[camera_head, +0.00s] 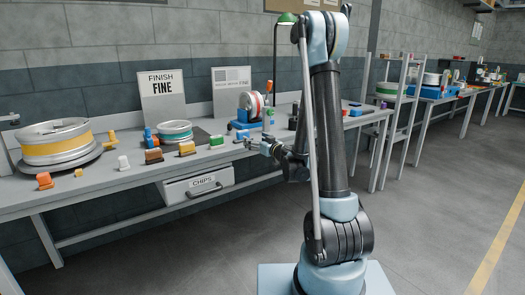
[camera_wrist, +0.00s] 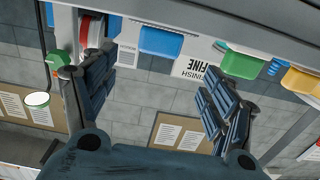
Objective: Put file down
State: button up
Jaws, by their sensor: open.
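My gripper (camera_head: 254,143) is at the front edge of the workbench (camera_head: 105,185), above and to the right of the drawer marked CHIPS. In the wrist view, which is upside down, my gripper (camera_wrist: 158,88) has its two dark fingers spread wide with nothing between them. I cannot pick out a file for certain in either view. Small pieces stand along the bench front: an orange-brown block (camera_head: 153,156), a yellow block (camera_head: 187,149) and a white piece (camera_head: 123,163). They are too small to tell what they are.
A silver wheel with a yellow band (camera_head: 57,147) lies at the bench's left end. A FINISH FINE sign (camera_head: 162,95) is behind. The floor (camera_head: 430,220) at right is clear.

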jog(key=s+d+r+g+h, duration=0.15)
jog(key=s+g, duration=0.45)
jog(key=s, duration=1)
jog(key=s+d+f+m+g+h, duration=0.3)
jog(key=s+d, duration=0.6)
jog(key=s, duration=0.4)
jog(key=s+d+f+m+g+h, duration=0.3)
jog(key=s+d+f+h, duration=0.2)
jog(key=s+d, duration=0.5)
jog(key=s+f, duration=0.1)
jog(key=s, duration=0.3)
jog(key=shift+d+f+m+g, duration=0.15)
jog(key=shift+f+m+g, duration=0.15)
jog(key=shift+g, duration=0.1)
jog(key=shift+w+h, duration=0.1)
jog(key=shift+h, duration=0.15)
jog(key=shift+w+f, duration=0.2)
jog(key=shift+w, duration=0.25)
